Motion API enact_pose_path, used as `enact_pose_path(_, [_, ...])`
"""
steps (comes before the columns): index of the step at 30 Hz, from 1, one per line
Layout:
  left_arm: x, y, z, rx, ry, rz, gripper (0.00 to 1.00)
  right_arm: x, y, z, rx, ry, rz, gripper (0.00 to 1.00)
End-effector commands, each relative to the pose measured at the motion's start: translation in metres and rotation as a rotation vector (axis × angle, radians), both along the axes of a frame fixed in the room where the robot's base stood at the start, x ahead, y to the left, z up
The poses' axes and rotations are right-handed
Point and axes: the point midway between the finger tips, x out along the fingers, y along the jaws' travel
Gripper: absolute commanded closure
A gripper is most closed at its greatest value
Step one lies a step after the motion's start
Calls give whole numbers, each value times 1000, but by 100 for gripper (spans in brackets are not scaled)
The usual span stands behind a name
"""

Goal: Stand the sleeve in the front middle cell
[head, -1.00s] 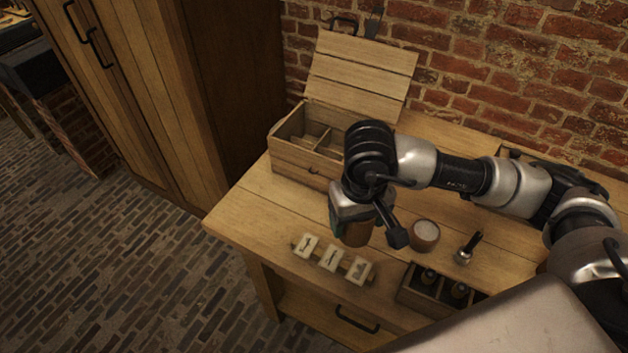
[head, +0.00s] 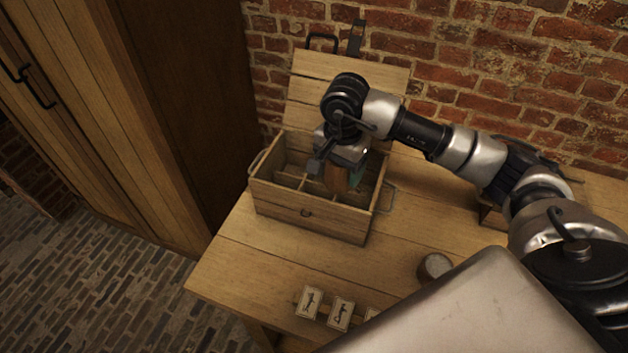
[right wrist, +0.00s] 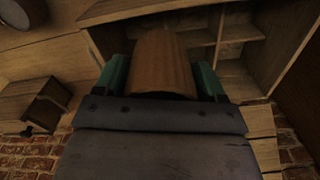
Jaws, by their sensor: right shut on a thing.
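The sleeve (head: 337,178) is a brown cylinder, and it also shows large in the right wrist view (right wrist: 163,62). My right gripper (head: 346,181) is shut on it, with green fingers on both sides in the right wrist view. The gripper holds the sleeve over the right part of the open wooden box (head: 308,218). Thin dividers (head: 292,184) split the box into cells; the sleeve and gripper hide some of them. The sleeve's lower end looks near the box's rim level; I cannot tell which cell it is over. My left gripper is not in view.
The box's lid (head: 300,92) stands open against the brick wall. Metal handles stick out at the box's ends. A round jar (head: 435,267) and several picture cards (head: 340,313) are on the table (head: 235,250) in front. A tall cabinet (head: 180,110) stands left.

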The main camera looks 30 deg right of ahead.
Motion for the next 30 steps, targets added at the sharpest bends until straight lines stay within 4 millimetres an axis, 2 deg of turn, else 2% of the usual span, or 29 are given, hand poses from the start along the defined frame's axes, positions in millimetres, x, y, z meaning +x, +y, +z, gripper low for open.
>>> enact_pose_path(1, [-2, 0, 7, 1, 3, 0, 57, 8, 10, -4, 5, 4, 3, 51])
enact_pose_path(5, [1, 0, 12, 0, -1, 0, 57, 25, 26, -19, 4, 2, 1, 51])
enact_pose_path(9, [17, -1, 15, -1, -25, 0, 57, 35, 34, -28, 0, 0, 2, 51])
enact_pose_path(13, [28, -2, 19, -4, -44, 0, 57, 36, 36, -35, 0, 1, 2, 51])
enact_pose_path(21, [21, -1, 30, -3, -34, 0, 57, 36, 36, -69, -1, 2, 3, 51])
enact_pose_path(30, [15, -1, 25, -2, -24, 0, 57, 37, 35, -73, -1, -2, 3, 51])
